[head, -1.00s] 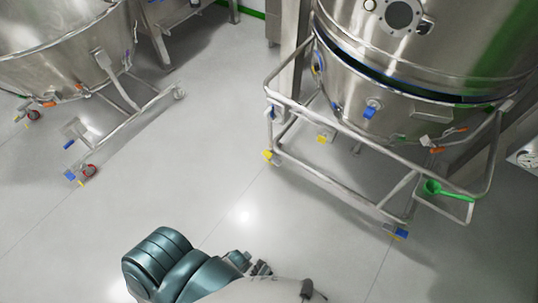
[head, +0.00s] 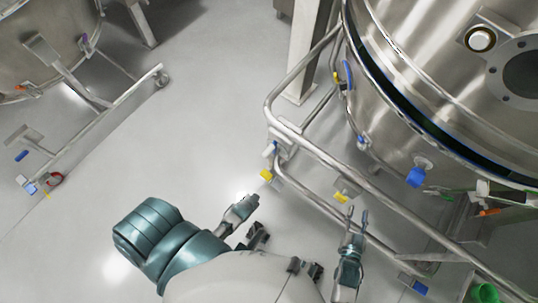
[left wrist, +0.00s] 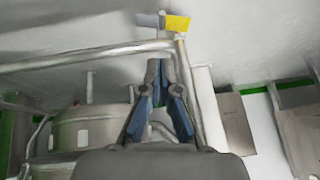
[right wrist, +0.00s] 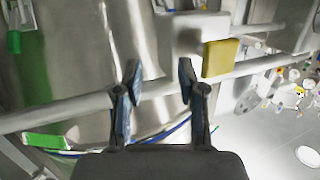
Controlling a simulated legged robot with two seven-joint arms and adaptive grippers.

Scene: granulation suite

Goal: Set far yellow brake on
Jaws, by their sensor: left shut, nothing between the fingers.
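Two yellow brake pedals are on the wheeled frame of the steel vessel in the head view: one at the frame's left corner (head: 266,175), the other farther right and lower (head: 341,197). Which is the far one I cannot tell for sure. My left gripper (head: 252,201) is shut and empty, just short of the corner pedal. A yellow pedal (left wrist: 177,23) shows beyond its fingertips (left wrist: 161,66) in the left wrist view. My right gripper (head: 351,213) is open and empty below the other pedal. A yellow pedal (right wrist: 220,57) lies right of its fingers (right wrist: 158,72) in the right wrist view.
The frame's steel rails (head: 330,160) run close in front of both grippers. Blue brake pedals (head: 414,286) and a green scoop (head: 486,293) are at lower right. Another vessel's frame (head: 110,115) stands at left. The floor between is clear.

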